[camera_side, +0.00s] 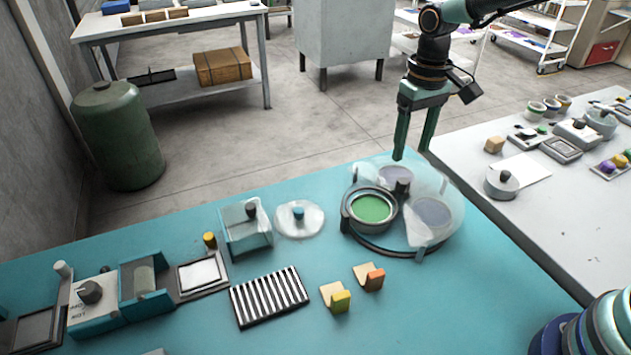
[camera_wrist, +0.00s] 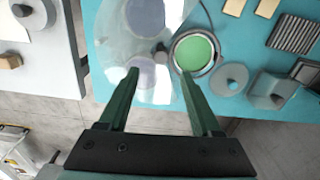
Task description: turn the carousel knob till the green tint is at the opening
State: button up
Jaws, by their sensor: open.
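The carousel (camera_side: 432,240) stands on the teal table under a clear cover. A dark ring frames its opening (camera_side: 346,213), and the green tint (camera_side: 371,208) shows inside that ring; it also fills the ring in the wrist view (camera_wrist: 195,53). Two greyish-violet tints (camera_side: 433,213) lie under the cover. The dark carousel knob (camera_side: 402,187) stands at the middle, and in the wrist view the knob (camera_wrist: 162,54) appears just beyond the fingertips, between their lines. My gripper (camera_side: 412,152) is open and empty, pointing down above the carousel's back, apart from the knob. It also shows in the wrist view (camera_wrist: 160,75).
A clear round lid (camera_side: 300,220) and a teal box (camera_side: 246,230) stand left of the carousel. A striped block (camera_side: 269,296) and yellow (camera_side: 340,300) and orange-tipped (camera_side: 374,278) pieces lie in front. A white table (camera_side: 540,220) is at right.

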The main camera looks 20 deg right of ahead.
notch_tip(320, 180, up, 4)
jog(key=shift+f, duration=0.15)
dwell(0.3)
jog(key=s+d+r+t, duration=0.2)
jog(key=s+d+r, duration=0.1)
jog(key=s, duration=0.3)
jog(key=s+d+r+t, duration=0.2)
jog(key=s+d+t, duration=0.1)
jog(key=s, duration=0.4)
jog(key=shift+s+d+r+m+t, duration=0.25)
jog(key=shift+d+r+m+t, duration=0.05)
jog(key=shift+d+r, duration=0.15)
